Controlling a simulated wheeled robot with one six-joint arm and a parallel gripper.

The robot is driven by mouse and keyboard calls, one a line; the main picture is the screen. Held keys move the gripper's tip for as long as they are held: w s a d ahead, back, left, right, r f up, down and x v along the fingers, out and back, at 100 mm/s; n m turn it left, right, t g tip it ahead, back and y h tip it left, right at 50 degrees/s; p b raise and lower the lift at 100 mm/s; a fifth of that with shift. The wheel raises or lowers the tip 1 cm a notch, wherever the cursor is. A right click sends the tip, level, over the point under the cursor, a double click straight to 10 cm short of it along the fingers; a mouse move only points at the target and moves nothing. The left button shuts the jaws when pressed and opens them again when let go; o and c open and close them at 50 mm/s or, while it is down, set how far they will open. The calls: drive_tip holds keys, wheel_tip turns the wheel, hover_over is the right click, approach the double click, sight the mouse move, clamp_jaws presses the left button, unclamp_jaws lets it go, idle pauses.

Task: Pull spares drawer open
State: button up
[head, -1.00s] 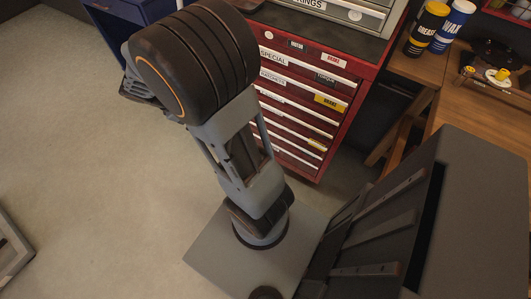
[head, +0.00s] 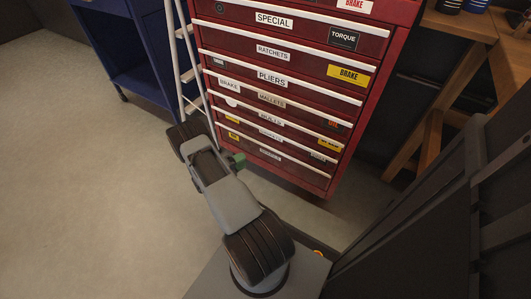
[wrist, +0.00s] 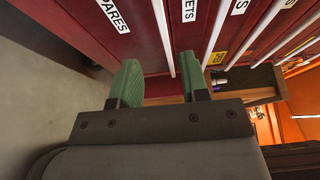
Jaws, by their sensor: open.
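The spares drawer (wrist: 110,45) is a dark red front with a white "SPARES" label, at upper left in the wrist view. A white handle strip (wrist: 162,32) runs along its edge beside the label. My gripper (wrist: 158,72) has two green fingers, open and empty, pointing at the drawer fronts. The strip shows in the gap between the fingertips; I cannot tell whether they touch it. In the head view my gripper (head: 236,160) is a small green patch by the cabinet's lower left, mostly hidden by my arm. The lowest label there is too small to read.
The red cabinet (head: 345,110) has several shut drawers with white handle strips. A ladder (head: 187,65) leans at its left, next to a blue cabinet (head: 135,60). A wooden bench (head: 450,90) stands at right. Floor (head: 80,150) at left is clear.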

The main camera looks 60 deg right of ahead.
sight(267, 147)
drive_tip(key=b+x, duration=0.3)
drive_tip(key=x, duration=1)
drive_tip(key=shift+a, duration=0.1)
drive_tip(key=shift+c, duration=0.2)
clamp_jaws()
